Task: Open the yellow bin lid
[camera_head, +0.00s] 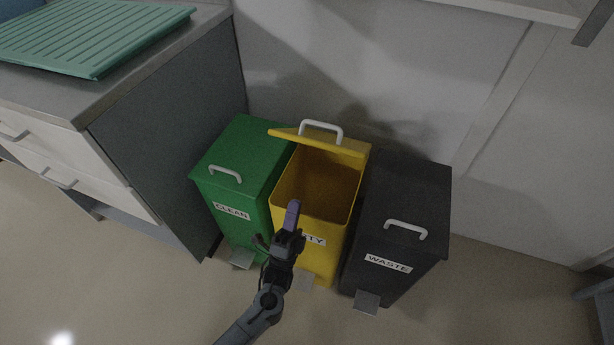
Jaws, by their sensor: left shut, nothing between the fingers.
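The yellow bin (285,192) stands between two other bins. Its lid (318,142) is raised at the back, with a white handle (320,126) on it, and the bin's dark inside shows. My left gripper (292,212) is shut and empty, in front of the yellow bin's front edge; its arm comes up from the bottom of the picture. It covers part of the bin's label, and I cannot tell whether it touches the bin. My right gripper does not show.
A green bin (240,160) marked CLEAN stands left of the yellow bin, and a black bin (405,205) marked WASTE stands right. Both lids are down. A cabinet (165,130) with a green ribbed tray (95,38) is at the left. A wall is behind; floor lies clear in front.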

